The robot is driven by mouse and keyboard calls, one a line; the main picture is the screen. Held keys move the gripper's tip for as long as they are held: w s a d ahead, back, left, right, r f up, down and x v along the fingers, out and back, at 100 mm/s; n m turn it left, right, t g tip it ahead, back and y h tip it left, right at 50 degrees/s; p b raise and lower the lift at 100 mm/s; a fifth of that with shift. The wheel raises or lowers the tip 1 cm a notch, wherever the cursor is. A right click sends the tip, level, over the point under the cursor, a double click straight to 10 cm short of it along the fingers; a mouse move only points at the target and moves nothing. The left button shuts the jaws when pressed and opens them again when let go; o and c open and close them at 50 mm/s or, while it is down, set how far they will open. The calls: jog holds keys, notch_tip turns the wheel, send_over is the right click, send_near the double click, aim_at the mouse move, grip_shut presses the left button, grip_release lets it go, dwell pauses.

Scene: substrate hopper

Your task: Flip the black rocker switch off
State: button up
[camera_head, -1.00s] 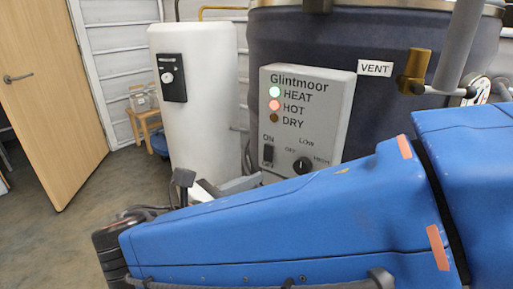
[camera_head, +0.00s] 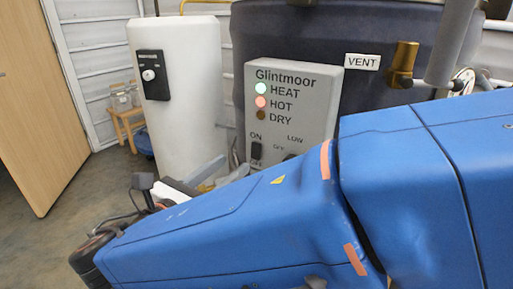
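The black rocker switch (camera_head: 256,151) sits at the lower left of the grey Glintmoor control panel (camera_head: 326,90), under the word ON. Its lower end is close to the edge of my blue arm, and I cannot tell which way it is tipped. On the panel, the HEAT lamp glows green, the HOT lamp glows red and the DRY lamp is dark.
A dark round tank (camera_head: 300,35) carries the panel, a VENT label and a brass valve (camera_head: 403,62). A dial (camera_head: 291,156) right of the switch is mostly covered by my arm. A white cylinder (camera_head: 185,95) stands left. Open floor lies near the wooden door (camera_head: 40,110).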

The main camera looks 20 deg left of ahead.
aim_at(255, 146)
jog(key=x, duration=0.8)
jog(key=shift+w+d, duration=0.15)
jog(key=shift+w, duration=0.2)
jog(key=shift+c, duration=0.3)
